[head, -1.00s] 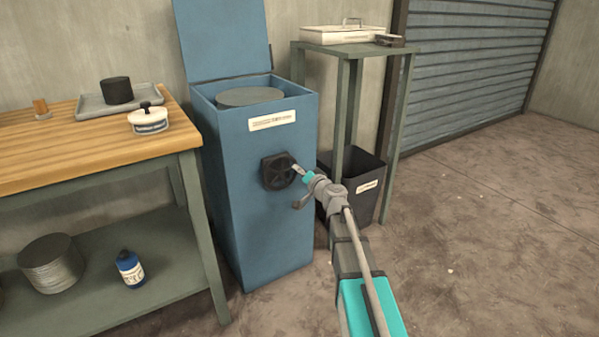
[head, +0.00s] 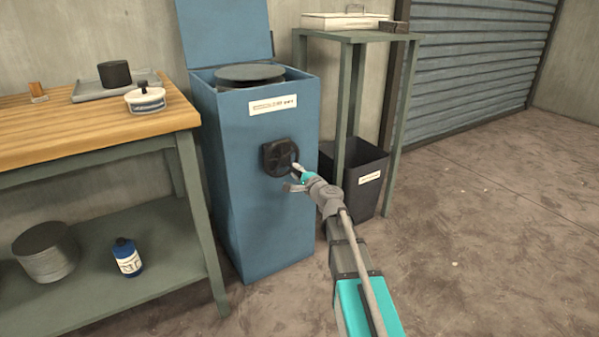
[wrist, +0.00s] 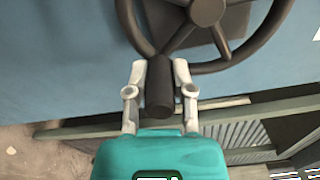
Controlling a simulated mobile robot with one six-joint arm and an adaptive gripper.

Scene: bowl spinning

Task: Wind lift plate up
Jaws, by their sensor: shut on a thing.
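The lift plate (head: 249,73) is a dark round disc at the top of the blue cabinet (head: 258,215), level with or slightly above its rim. A black handwheel (head: 278,157) is on the cabinet's front face. It also shows at the top of the wrist view (wrist: 205,60). My gripper (head: 294,178) is at the wheel's lower right. In the wrist view my gripper (wrist: 159,85) has its two fingers shut around the wheel's dark crank knob (wrist: 160,98). The arm partly hides the cabinet's right edge.
A wooden-topped bench (head: 50,140) with a tray and a lidded pot (head: 145,99) stands to the left. A green stand (head: 362,38) and a black bin (head: 368,178) stand close to the right. The floor at the right is clear.

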